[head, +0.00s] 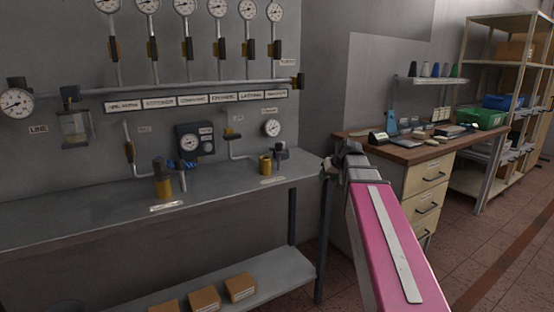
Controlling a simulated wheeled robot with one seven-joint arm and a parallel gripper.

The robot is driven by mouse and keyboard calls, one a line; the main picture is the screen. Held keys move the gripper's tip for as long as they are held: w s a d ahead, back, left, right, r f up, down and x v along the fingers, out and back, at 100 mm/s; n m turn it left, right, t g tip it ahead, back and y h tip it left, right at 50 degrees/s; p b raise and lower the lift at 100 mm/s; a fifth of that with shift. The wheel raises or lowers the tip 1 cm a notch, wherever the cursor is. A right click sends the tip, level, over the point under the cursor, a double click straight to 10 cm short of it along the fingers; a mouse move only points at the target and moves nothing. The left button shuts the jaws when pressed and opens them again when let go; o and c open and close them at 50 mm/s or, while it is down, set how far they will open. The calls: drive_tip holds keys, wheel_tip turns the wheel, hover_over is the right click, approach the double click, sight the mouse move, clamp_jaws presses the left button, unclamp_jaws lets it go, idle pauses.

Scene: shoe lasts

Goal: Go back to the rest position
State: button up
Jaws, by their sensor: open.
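My arm with its pink link reaches from the bottom right up to the middle of the head view. My gripper (328,168) shows small and dark at the arm's far end, by the right front corner of the grey bench (230,189). It is open, and I see nothing held in it. The wrist hides part of it, so its fingers are hard to make out.
Gauges and pipes line the wall above the bench. A brass fitting (162,185) and a smaller brass piece (265,165) stand on it. A wooden-topped desk (400,152) and shelving (480,95) stand at right. The floor at lower right is clear.

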drive_tip(key=s+f+g+h, duration=0.1)
drive_tip(key=s+f+g, duration=0.1)
drive_tip(key=s+f, duration=0.5)
drive_tip(key=s+a+f+m+g+h, duration=0.1)
drive_tip(key=s+f+g, duration=0.1)
drive_tip(key=s+f, duration=0.5)
drive_tip(key=s+f+m+g+h, duration=0.1)
drive_tip(key=s+f, duration=0.6)
drive_tip(key=f, duration=0.8)
drive_tip(key=shift+a+f+g, duration=0.25)
drive_tip(key=shift+f+g, duration=0.05)
drive_tip(key=shift+g, duration=0.2)
